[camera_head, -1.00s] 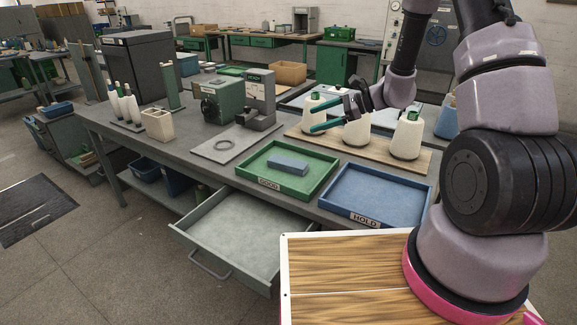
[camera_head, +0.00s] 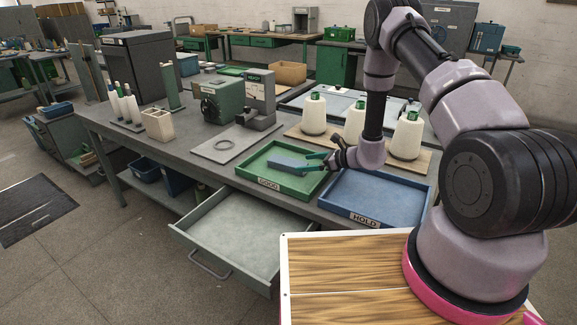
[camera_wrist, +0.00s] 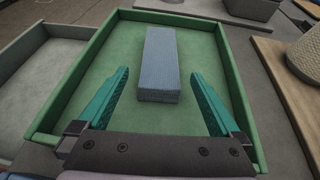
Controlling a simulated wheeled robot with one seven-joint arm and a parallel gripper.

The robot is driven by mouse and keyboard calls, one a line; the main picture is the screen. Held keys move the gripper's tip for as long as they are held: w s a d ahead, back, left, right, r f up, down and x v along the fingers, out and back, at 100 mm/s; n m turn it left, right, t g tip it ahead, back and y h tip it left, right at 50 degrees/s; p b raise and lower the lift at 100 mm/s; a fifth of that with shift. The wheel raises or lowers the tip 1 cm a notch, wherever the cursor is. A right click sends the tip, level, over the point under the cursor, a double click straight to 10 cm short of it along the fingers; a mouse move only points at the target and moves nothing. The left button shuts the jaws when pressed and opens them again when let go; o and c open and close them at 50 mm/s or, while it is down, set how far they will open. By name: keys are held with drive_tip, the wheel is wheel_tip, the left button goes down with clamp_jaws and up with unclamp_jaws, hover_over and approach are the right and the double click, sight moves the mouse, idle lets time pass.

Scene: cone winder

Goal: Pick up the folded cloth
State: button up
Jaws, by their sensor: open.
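The folded cloth (camera_head: 284,164) is a blue-grey flat block lying in the green tray labelled GOOD (camera_head: 262,183). In the wrist view the cloth (camera_wrist: 159,66) lies lengthwise away from me, inside the green tray (camera_wrist: 236,95). My gripper (camera_head: 314,162) is at the right side of the green tray, close to the cloth's right end. In the wrist view its two teal fingers (camera_wrist: 162,100) are wide apart, one on each side of the cloth's near end. They hold nothing, and I cannot tell their height above the tray floor.
The blue HOLD tray (camera_head: 372,199) stands right of the green tray. Several yarn cones stand on a wooden board (camera_head: 295,133) behind. An open grey drawer (camera_head: 240,234) juts out in front. A small winding machine (camera_head: 223,99) stands behind left.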

sight(296, 163)
drive_tip(key=x, duration=0.4)
drive_tip(key=shift+w+a+f, duration=0.2)
drive_tip(key=shift+w+a, duration=0.05)
drive_tip(key=shift+a, duration=0.05)
drive_tip(key=c, duration=1.3)
